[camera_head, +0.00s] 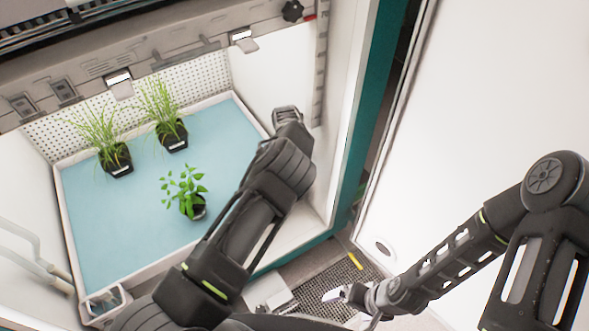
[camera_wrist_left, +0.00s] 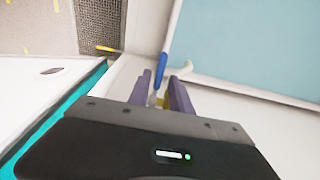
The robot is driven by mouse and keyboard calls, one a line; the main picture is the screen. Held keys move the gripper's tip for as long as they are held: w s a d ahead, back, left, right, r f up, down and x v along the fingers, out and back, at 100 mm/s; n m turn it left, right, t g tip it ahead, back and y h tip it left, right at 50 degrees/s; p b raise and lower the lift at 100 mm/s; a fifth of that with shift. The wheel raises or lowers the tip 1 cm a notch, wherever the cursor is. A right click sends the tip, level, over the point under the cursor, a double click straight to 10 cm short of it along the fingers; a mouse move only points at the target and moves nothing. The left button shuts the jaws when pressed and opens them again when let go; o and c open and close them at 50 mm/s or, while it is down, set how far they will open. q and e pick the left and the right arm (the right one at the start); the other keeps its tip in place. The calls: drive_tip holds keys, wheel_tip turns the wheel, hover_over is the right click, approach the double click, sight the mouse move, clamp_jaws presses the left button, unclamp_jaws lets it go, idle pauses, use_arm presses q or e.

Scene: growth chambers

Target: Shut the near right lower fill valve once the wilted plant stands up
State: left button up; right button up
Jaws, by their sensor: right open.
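A leafy green plant (camera_head: 185,188) in a black pot stands upright in the blue-floored tray (camera_head: 62,205), in the head view. In the left wrist view a blue valve lever (camera_wrist_left: 161,70) shows beside the tray wall, with a pale curved pipe end (camera_wrist_left: 182,70) next to it. My left gripper (camera_wrist_left: 160,77) has its two fingers on either side of the lever. I cannot tell whether they touch it. In the head view my left arm hides the valve and the left fingers. My right gripper (camera_head: 346,294) is open and empty, low over the floor outside the chamber.
Two grassy plants (camera_head: 160,103) (camera_head: 112,150) in black pots stand at the tray's back left. A white door panel (camera_head: 490,90) is at the right. A dark floor grate (camera_head: 340,278) lies in front. A pale pipe (camera_head: 35,262) runs along the left.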

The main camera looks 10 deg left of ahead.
use_arm(q)
drive_tip(key=shift+o, duration=0.3)
drive_tip(key=shift+s+d+r, duration=0.1)
drive_tip(key=shift+s+r, duration=0.05)
drive_tip(key=shift+r, duration=0.1)
drive_tip(key=r, duration=0.5)
drive_tip(key=r+p, duration=0.1)
drive_tip(key=r, duration=0.1)
drive_tip(key=shift+s+a+r, duration=0.25)
drive_tip(key=shift+a, duration=0.1)
drive_tip(key=shift+c, duration=0.3)
